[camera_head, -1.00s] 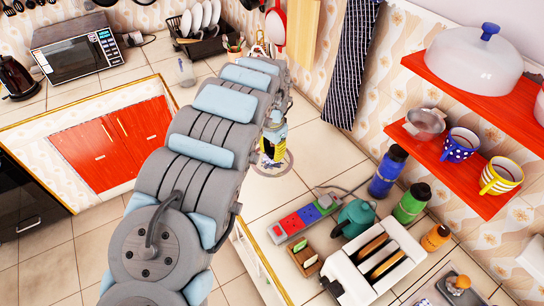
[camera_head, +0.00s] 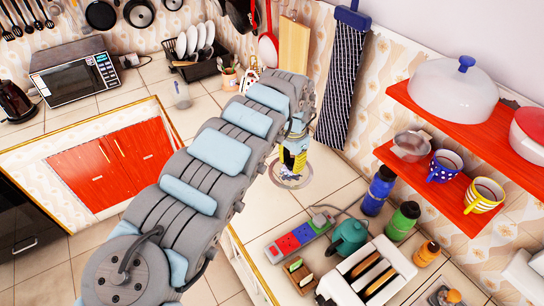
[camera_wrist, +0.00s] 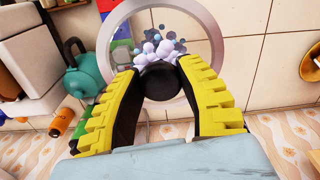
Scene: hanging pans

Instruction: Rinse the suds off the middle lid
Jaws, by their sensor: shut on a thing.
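My gripper (camera_wrist: 160,85) has its yellow fingers closed around the black knob (camera_wrist: 158,78) of a clear glass lid with a pale rim (camera_wrist: 219,40). Purple and white suds (camera_wrist: 160,42) lie on the glass beyond the knob in the wrist view. In the head view my gripper (camera_head: 293,160) points down, and the lid (camera_head: 308,178) sits below it over the tiled counter. I cannot tell whether the lid touches the counter. Part of the lid is hidden by the fingers.
Red shelves (camera_head: 440,100) hold mugs and a bowl. A dish rack (camera_head: 195,62) stands behind. Counter left of the lid is mostly clear.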

